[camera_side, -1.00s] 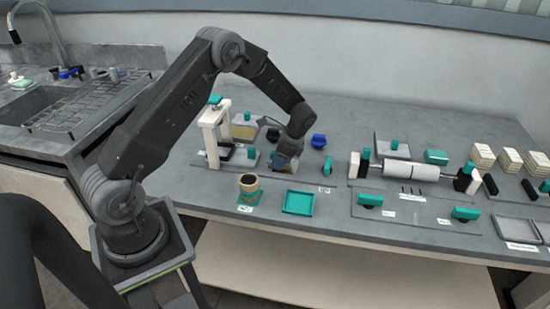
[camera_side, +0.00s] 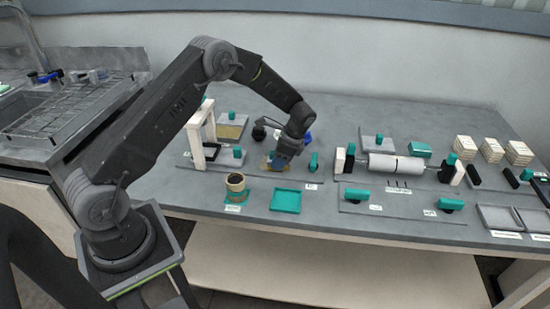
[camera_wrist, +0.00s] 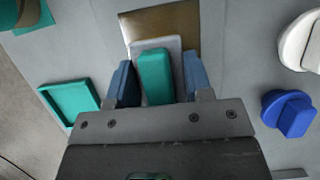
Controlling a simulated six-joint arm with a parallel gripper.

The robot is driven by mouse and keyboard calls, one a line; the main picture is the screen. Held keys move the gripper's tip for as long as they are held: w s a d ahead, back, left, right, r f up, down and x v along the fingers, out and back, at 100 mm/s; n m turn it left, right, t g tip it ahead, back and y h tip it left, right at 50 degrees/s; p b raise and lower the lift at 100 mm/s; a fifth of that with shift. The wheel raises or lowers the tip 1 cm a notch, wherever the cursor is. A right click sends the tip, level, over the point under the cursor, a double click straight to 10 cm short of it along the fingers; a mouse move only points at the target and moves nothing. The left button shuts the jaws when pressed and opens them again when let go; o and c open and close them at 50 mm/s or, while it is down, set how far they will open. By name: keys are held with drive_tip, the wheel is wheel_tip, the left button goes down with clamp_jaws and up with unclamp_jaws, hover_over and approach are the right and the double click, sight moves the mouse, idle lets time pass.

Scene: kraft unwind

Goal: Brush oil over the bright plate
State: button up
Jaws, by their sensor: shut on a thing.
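My gripper (camera_wrist: 157,82) is shut on a teal handle (camera_wrist: 153,78), one blue finger on each side of it. The handle belongs to a tool with a pale grey head (camera_wrist: 172,44). A shiny brownish-gold plate (camera_wrist: 185,22) lies just beyond and under the head in the wrist view; I cannot tell whether the head touches it. In the side view my gripper (camera_side: 281,160) points down close over the plate (camera_side: 267,164), hiding most of it and the tool. A tan round pot (camera_side: 236,185) stands on a teal base to the front left.
A teal tray (camera_side: 286,201) lies in front of my gripper. A blue knobbed object (camera_wrist: 288,113) sits close to the right in the wrist view, near a white round one (camera_wrist: 302,42). A white frame (camera_side: 198,137) stands left; a roller (camera_side: 396,168) stands right.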

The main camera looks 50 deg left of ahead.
sight(257, 161)
drive_tip(key=shift+w+d, duration=0.5)
drive_tip(key=shift+d, duration=0.1)
drive_tip(key=shift+s+a, duration=0.1)
drive_tip(key=shift+a, duration=0.1)
drive_tip(key=shift+s+a, duration=2.6)
drive_tip(key=shift+a, duration=0.05)
drive_tip(key=shift+w+a+f, duration=0.1)
drive_tip(key=shift+w+a, duration=0.05)
drive_tip(key=shift+w+a, duration=0.2)
drive_tip(key=shift+w, duration=0.1)
drive_tip(key=shift+w+d, duration=2.6)
drive_tip(key=shift+d, duration=0.2)
